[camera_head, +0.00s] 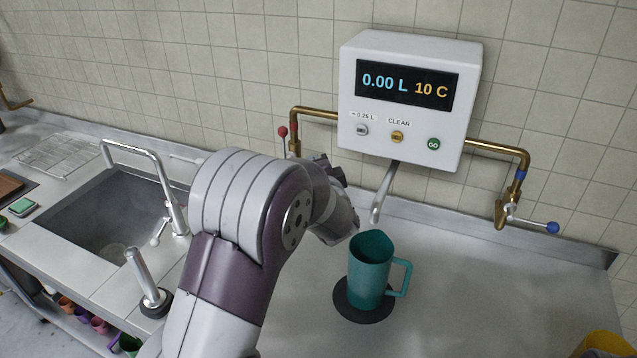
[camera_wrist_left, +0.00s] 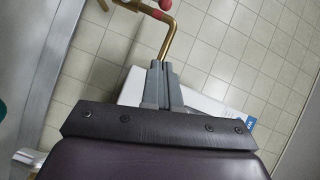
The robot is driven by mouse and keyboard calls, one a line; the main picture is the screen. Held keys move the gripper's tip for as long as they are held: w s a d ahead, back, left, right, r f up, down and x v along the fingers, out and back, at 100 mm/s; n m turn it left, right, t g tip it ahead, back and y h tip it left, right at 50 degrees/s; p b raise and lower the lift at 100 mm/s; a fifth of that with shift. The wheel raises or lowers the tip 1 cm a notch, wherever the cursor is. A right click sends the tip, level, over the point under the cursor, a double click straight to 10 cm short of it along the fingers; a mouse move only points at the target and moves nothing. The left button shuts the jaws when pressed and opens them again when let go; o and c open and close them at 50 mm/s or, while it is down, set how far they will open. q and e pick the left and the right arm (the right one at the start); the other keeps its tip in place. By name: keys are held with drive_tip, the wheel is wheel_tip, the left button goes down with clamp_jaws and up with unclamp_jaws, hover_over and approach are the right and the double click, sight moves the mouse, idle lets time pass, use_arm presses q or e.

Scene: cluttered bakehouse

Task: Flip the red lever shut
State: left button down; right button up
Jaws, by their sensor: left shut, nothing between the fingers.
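The red lever (camera_head: 283,132) has a round red knob on a thin stem and stands upright at the left brass pipe of the white dispenser. In the left wrist view the red knob (camera_wrist_left: 165,4) is at the top edge, with the pipe running down from it. My left gripper (camera_head: 328,168) is right of the lever, below the dispenser's left pipe, partly hidden by my own wrist. In the left wrist view its fingers (camera_wrist_left: 160,68) are together and empty, apart from the lever. My right gripper is in neither view.
The white dispenser (camera_head: 405,100) reads 0.00 L and 10 C. A teal jug (camera_head: 367,270) stands on a dark round pad (camera_head: 345,309) under the spout (camera_head: 382,195). A blue-knobbed lever (camera_head: 551,228) is at right. A sink (camera_head: 100,232) is at left. The right counter is mostly clear.

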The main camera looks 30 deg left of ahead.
use_arm(q)
drive_tip(key=v, duration=0.4)
drive_tip(key=shift+s+a+f, duration=0.1)
drive_tip(key=shift+s+f, duration=0.05)
drive_tip(key=shift+s, duration=0.1)
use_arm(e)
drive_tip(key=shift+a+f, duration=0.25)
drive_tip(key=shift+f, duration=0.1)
use_arm(q)
drive_tip(key=shift+a, duration=0.1)
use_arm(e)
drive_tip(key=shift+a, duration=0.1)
